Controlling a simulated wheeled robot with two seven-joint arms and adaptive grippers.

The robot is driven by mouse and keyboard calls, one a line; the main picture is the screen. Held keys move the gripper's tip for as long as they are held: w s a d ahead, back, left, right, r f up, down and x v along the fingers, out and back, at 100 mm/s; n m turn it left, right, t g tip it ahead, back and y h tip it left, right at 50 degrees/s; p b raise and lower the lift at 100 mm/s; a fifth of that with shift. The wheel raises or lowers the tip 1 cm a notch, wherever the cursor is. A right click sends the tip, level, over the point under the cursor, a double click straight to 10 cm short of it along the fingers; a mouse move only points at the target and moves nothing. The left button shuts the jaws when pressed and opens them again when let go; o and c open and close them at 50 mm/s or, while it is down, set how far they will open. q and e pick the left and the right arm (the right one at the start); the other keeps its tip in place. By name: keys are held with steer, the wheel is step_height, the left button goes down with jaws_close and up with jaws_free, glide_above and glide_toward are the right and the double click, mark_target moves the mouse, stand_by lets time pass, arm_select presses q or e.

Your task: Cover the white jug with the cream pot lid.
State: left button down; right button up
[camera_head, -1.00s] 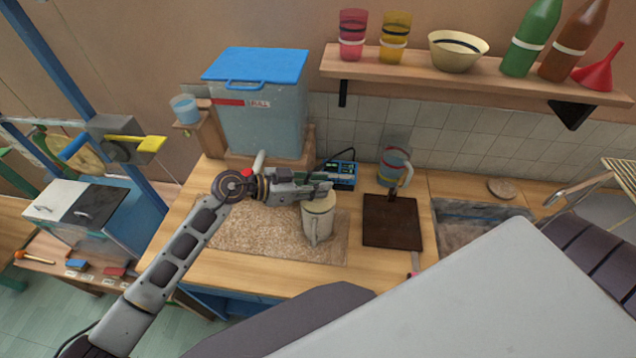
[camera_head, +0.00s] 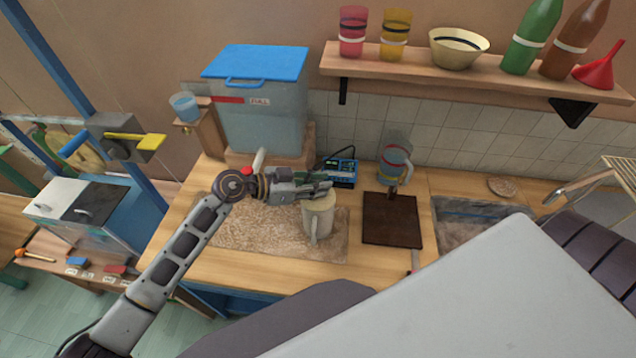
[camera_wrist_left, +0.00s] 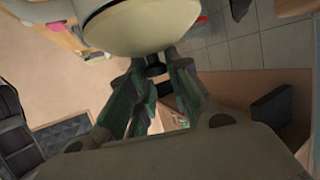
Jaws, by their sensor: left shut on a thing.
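The white jug (camera_head: 317,227) stands upright on the speckled mat, with its handle toward the front. The cream pot lid (camera_head: 320,203) is over the jug's mouth; I cannot tell whether it rests fully on the rim. The lid's pale round face (camera_wrist_left: 140,28) fills the top of the left wrist view, with a dark knob between the fingers. My left gripper (camera_head: 326,187) is just above the jug and shut on the lid by this knob; it also shows in the wrist view (camera_wrist_left: 155,72). The jug is hidden in the wrist view. My right gripper is not in view.
A speckled mat (camera_head: 245,238) lies under the jug. A dark brown board (camera_head: 392,221) lies to its right, and a blue meter (camera_head: 343,172) is behind. A lidded clear tank (camera_head: 262,120) stands at the back left. A sink (camera_head: 480,220) is farther right.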

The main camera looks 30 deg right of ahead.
arm_select(q)
steer(key=shift+f, duration=0.15)
steer(key=c, duration=1.3)
jaws_free()
steer(key=shift+o, duration=0.2)
steer(key=shift+a, duration=0.15)
steer(key=v, duration=1.1)
steer(key=shift+a, duration=0.35)
steer(key=shift+w+r, duration=0.1)
steer(key=shift+r, duration=0.1)
